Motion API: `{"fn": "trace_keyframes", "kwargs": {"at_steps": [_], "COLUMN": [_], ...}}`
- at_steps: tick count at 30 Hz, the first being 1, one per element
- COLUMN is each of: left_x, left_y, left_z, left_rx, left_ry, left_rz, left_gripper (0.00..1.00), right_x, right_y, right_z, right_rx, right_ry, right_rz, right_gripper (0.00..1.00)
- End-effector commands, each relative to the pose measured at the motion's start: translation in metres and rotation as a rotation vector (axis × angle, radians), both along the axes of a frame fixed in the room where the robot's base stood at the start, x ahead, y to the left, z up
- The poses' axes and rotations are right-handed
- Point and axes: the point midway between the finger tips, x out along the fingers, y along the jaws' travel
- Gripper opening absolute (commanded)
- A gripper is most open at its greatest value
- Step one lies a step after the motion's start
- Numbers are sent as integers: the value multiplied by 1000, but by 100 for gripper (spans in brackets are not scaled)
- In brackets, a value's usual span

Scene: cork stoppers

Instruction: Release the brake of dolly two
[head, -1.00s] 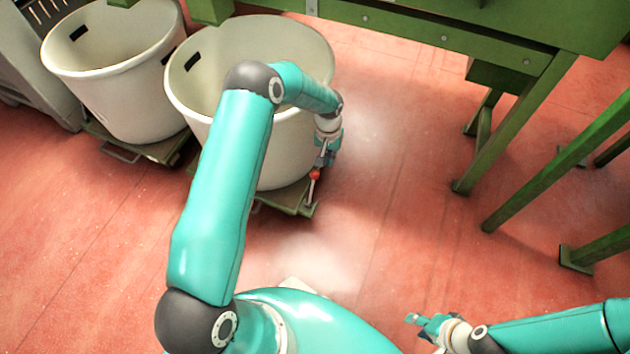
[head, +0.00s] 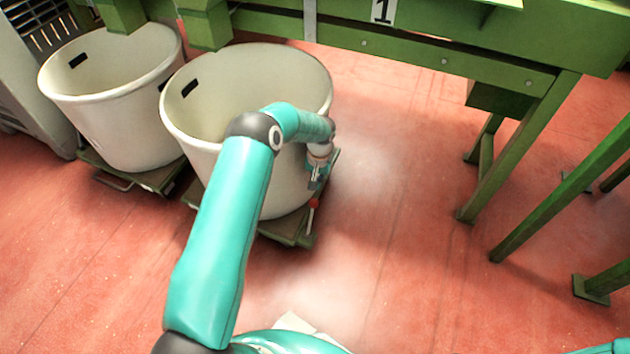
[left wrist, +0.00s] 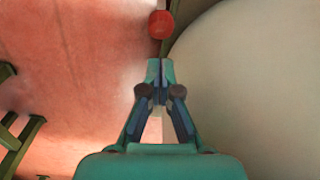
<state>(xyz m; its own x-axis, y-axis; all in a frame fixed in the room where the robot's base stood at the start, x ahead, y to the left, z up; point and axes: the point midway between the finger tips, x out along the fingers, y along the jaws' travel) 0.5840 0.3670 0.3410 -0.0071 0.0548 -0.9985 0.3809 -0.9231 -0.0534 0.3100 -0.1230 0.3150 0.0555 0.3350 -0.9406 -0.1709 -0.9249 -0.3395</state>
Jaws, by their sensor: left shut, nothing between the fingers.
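A white round bin (head: 240,75) stands on a green dolly (head: 290,232). A brake lever with a red knob (head: 314,203) rises at the dolly's near right corner. My left gripper (head: 315,186) is just above the knob, beside the bin wall. In the left wrist view the gripper (left wrist: 160,64) is shut and empty, and the red knob (left wrist: 161,24) shows ahead of its fingertips, apart from them in the picture. No number shows on the dolly. My right gripper is out of view.
A second white bin (head: 115,80) on another green dolly (head: 150,180) stands to the left. A green frame (head: 440,60) with a "1" sign (head: 383,10) runs behind, its legs to the right. The red floor (head: 400,270) in front is clear.

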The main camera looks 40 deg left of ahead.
Motion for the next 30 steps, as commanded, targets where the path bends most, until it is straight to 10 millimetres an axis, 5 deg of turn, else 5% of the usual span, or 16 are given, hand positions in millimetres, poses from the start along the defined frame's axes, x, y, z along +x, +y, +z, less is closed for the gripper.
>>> {"fn": "trace_keyframes", "kwargs": {"at_steps": [6, 12, 30], "left_x": [-1, -1, 3], "left_y": [2, 4, 3], "left_z": [-43, -65, -69], "left_rx": [-1, -1, 2], "left_ry": [0, 0, -10], "left_rz": [1, 1, -3], "left_gripper": [0, 0, 0], "right_x": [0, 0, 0], "right_y": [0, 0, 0], "right_z": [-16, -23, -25], "right_rx": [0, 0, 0], "right_ry": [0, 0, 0], "right_rz": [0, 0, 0], "right_gripper": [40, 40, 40]}}
